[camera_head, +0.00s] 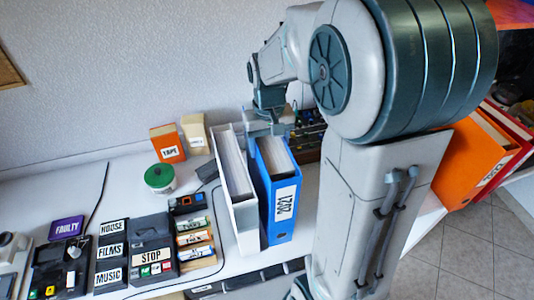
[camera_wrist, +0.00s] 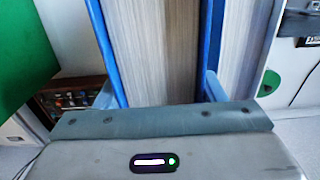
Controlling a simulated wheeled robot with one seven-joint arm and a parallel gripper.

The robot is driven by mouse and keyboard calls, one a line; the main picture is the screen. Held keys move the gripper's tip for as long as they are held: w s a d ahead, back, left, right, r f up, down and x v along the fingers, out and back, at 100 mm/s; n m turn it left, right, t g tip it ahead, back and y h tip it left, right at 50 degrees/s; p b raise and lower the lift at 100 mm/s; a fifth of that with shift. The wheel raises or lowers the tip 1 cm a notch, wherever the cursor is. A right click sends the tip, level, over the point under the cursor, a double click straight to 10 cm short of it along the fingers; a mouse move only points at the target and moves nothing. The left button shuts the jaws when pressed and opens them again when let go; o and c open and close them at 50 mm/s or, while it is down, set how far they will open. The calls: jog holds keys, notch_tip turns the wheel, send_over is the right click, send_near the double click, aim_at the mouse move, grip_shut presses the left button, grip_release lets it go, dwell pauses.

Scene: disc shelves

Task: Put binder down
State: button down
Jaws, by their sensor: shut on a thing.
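A blue binder (camera_head: 284,207) labelled 2021 stands upright beside a white binder (camera_head: 246,215), close to its right side, near the front of the white table. My gripper (camera_head: 270,128) is at the top rear of the blue binder. In the wrist view my gripper (camera_wrist: 158,92) is shut on the blue binder (camera_wrist: 104,45), with one finger on each side and its pages between them. The white binder's pages (camera_wrist: 243,45) show to the right there. I cannot tell whether the blue binder's bottom touches the table.
Left on the white table (camera_head: 120,180) are an orange TAPE box (camera_head: 168,143), a green-lidded jar (camera_head: 159,178), label boxes (camera_head: 152,250) and a black cable. A dark control panel (camera_head: 308,140) is behind the blue binder. Orange and red binders (camera_head: 470,160) stand at the right.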

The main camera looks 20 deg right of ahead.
jog(key=shift+a+f, duration=0.25)
jog(key=shift+f, duration=0.2)
jog(key=shift+f+p, duration=0.4)
jog(key=shift+f, duration=1.25)
jog(key=shift+f, duration=0.2)
jog(key=c, duration=0.6)
grip_release()
